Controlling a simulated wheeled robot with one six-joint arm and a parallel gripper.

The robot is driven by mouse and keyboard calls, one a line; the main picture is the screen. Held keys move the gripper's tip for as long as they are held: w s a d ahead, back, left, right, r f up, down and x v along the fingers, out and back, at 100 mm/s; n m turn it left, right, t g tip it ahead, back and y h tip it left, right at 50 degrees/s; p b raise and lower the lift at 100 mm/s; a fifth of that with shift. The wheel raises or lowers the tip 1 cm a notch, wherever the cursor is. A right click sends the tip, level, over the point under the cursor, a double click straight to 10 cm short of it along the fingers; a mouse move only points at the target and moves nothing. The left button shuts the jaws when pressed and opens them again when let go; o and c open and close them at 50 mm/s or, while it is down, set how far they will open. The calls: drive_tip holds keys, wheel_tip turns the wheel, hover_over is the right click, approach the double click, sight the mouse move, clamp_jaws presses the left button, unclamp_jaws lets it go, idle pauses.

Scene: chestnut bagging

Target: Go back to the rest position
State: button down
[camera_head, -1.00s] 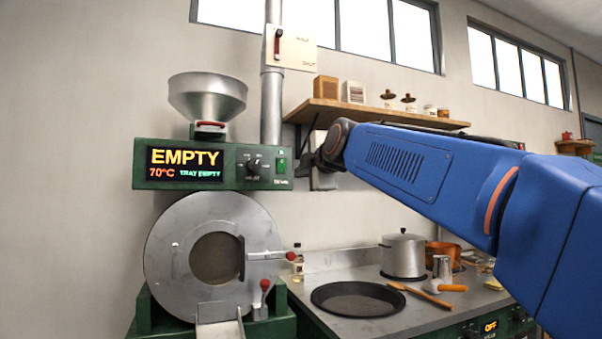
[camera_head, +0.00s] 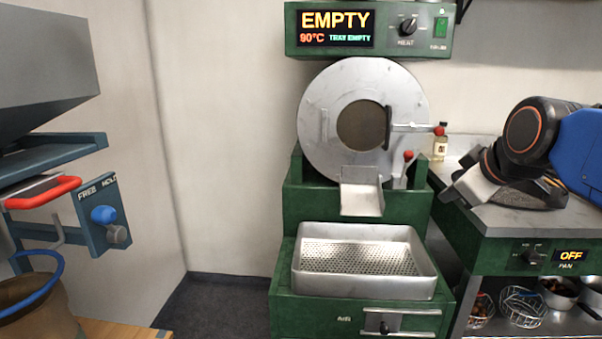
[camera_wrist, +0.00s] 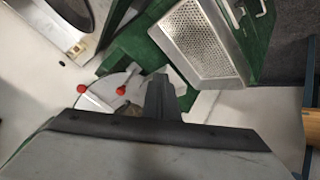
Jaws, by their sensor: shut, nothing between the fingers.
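My gripper (camera_head: 456,192) is shut and empty at the right of the head view, over the front left part of the pan counter (camera_head: 500,222). Its fingers (camera_wrist: 160,88) show together in the wrist view. The green roaster stands to its left, with its round drum door (camera_head: 318,90) and a display (camera_head: 336,28) reading EMPTY, 90°C and TRAY EMPTY. The perforated metal tray (camera_head: 365,258) below the chute is empty; it also shows in the wrist view (camera_wrist: 200,40).
A grey hopper (camera_head: 45,65) with a red handle (camera_head: 45,193) and a FREE/HOLD lever (camera_head: 104,215) stands at the left. Wire baskets (camera_head: 522,305) sit under the counter. Open floor (camera_head: 220,300) lies left of the roaster.

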drive_tip(key=s+f+m+g, duration=0.2)
drive_tip(key=s+f+m, duration=0.1)
drive_tip(key=s+f, duration=0.5)
drive_tip(key=s+a+f+m+g, duration=0.1)
drive_tip(key=s+f+m+g, duration=0.2)
drive_tip(key=s+f, duration=0.6)
wheel_tip(320, 180, down, 6)
drive_tip(key=shift+s+a+f+m, duration=0.15)
drive_tip(key=shift+s+a+m, duration=0.1)
drive_tip(key=shift+m, duration=0.55)
